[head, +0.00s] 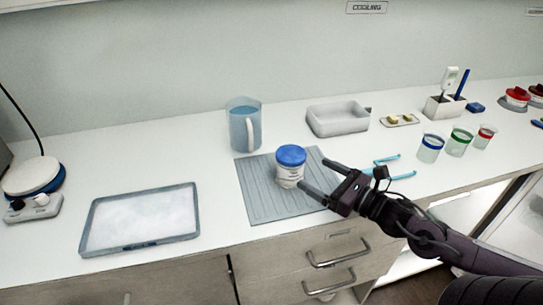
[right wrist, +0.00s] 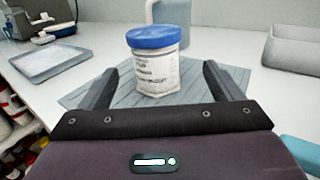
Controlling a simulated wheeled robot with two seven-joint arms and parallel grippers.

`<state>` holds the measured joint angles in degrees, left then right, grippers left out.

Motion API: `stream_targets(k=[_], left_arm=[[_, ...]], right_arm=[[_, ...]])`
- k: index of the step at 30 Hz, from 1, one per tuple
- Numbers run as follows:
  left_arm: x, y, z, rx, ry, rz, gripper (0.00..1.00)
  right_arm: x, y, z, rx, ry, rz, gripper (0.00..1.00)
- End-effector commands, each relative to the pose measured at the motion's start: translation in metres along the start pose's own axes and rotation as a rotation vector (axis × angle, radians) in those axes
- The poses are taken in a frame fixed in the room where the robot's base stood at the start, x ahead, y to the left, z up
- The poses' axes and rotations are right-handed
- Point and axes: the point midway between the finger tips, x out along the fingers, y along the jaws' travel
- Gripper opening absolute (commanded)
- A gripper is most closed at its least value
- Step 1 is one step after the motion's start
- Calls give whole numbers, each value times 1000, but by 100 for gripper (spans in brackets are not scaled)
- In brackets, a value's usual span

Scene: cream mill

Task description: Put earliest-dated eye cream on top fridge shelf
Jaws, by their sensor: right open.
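A white jar with a blue lid (head: 290,167) stands upright on a grey ribbed mat (head: 256,205) on the counter. It also shows in the right wrist view (right wrist: 155,72), with a printed label too small to read. My right gripper (head: 313,174) is open, with its fingers pointing at the jar from the right. In the right wrist view the jar stands ahead, centred between the two open fingers (right wrist: 160,72). My left gripper is not in view. I cannot identify the fridge or its top shelf in these views.
A blue jug (head: 243,126) stands behind the mat, and a grey bin (head: 338,119) is at back right. A shallow tray (head: 140,219) lies left. Several small cups, including a blue-rimmed one (head: 431,148), stand right. Light-blue tongs (head: 400,176) lie near my right gripper.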

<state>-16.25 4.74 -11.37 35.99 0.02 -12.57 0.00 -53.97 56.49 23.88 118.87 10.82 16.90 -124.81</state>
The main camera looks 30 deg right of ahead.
Motion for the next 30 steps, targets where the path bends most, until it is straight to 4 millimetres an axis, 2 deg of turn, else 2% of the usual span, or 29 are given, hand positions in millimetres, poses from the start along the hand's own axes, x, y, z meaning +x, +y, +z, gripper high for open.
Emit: stream_targets(k=[5,12,15,20,27,30], left_arm=[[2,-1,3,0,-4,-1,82],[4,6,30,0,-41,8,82],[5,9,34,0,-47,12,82],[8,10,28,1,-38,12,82],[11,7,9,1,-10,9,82],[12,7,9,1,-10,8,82]], right_arm=[[10,0,0,0,-2,1,86],[26,0,-1,0,-1,0,86],[31,1,-1,0,-2,0,86],[48,5,-2,-1,-5,1,86],[70,6,-4,0,-3,-2,86],[75,7,-4,0,-2,-1,86]])
